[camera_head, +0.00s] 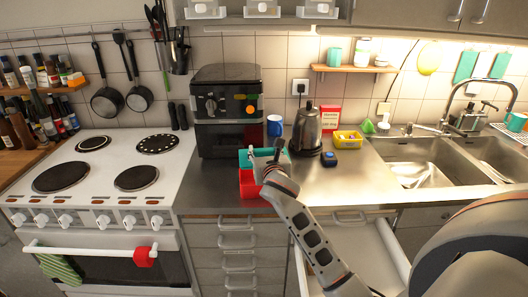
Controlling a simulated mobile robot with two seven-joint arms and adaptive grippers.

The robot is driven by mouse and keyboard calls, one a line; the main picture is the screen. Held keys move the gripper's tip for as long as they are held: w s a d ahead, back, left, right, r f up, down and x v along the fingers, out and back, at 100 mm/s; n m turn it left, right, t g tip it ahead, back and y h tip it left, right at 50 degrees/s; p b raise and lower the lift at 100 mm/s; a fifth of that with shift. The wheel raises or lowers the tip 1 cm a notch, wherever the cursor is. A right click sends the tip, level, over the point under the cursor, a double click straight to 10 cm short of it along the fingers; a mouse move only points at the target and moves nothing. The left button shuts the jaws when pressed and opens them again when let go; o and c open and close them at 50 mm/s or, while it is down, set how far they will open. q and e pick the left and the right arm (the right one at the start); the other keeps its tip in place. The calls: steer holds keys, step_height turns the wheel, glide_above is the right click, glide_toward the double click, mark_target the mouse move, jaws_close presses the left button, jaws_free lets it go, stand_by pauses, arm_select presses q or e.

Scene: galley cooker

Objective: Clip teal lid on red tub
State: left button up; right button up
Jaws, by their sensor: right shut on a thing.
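The red tub (252,187) stands on the steel counter near its front edge, before the black appliance. The teal lid (245,158) is just above and behind the tub's opening. My right gripper (263,160) is over the tub and shut on the lid; the gripper and wrist cover part of the lid and the tub's right side. I cannot tell whether the lid touches the tub's rim. My left gripper is not in view.
The black appliance (228,135) stands close behind the tub. A blue mug (275,125), a kettle (306,128), a blue item (329,158) and a yellow tub (348,139) stand to the right. The hob (100,165) is left. A drawer (345,250) below stands open.

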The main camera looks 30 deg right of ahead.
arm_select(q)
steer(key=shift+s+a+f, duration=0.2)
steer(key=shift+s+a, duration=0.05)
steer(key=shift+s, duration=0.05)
arm_select(e)
steer(key=shift+a, duration=0.1)
steer(key=shift+f, duration=0.1)
steer(key=shift+f, duration=0.2)
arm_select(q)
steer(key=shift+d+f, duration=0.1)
arm_select(e)
steer(key=shift+f, duration=0.15)
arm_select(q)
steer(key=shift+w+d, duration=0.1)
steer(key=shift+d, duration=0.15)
arm_select(e)
steer(key=shift+f, duration=0.3)
steer(key=shift+f+b, duration=0.15)
steer(key=shift+b, duration=0.15)
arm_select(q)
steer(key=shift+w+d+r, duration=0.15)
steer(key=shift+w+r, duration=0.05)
arm_select(e)
steer(key=shift+f, duration=0.2)
arm_select(q)
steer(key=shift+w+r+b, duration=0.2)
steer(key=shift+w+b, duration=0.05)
steer(key=shift+b, duration=0.1)
arm_select(e)
steer(key=shift+f, duration=0.8)
